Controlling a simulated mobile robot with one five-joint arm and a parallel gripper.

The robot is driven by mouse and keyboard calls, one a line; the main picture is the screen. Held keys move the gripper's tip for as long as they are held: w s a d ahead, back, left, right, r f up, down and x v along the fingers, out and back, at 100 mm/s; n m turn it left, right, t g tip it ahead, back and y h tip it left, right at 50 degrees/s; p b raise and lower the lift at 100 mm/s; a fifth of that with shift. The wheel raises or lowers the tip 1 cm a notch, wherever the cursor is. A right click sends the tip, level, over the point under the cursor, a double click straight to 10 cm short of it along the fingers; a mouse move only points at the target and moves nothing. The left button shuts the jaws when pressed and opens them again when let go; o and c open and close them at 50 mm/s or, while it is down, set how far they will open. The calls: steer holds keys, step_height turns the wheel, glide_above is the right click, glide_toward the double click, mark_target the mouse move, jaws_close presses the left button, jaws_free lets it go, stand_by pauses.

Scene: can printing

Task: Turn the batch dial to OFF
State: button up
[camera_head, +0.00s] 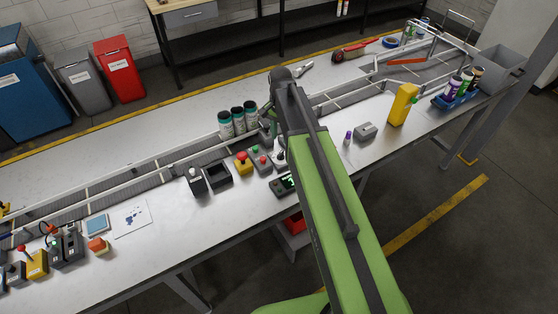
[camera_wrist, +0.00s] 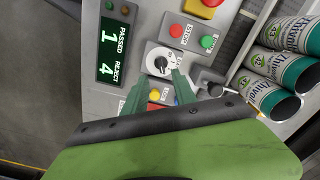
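The batch dial (camera_wrist: 162,64) is a dark round knob with a light pointer on a white plate in the wrist view. Its lettering is too small to read surely, so I cannot tell its setting. My gripper (camera_wrist: 156,84) has its two green fingers apart, with nothing between them. The fingertips are close to the dial's near side; I cannot tell whether they touch it. In the head view the pale dial plate (camera_head: 280,158) is partly hidden by my green arm, and my gripper is mostly hidden there.
The green and red button box (camera_wrist: 193,35) and a yellow box with a red button (camera_head: 243,162) stand beside the dial. A counter display (camera_wrist: 114,40) reads passed 1, reject 4. Three cans (camera_head: 238,121) stand close by the conveyor.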

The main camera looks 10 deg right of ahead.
mark_target(280, 154)
step_height(280, 154, down, 10)
steer(key=b, duration=0.8)
steer(key=shift+r, duration=0.25)
jaws_close()
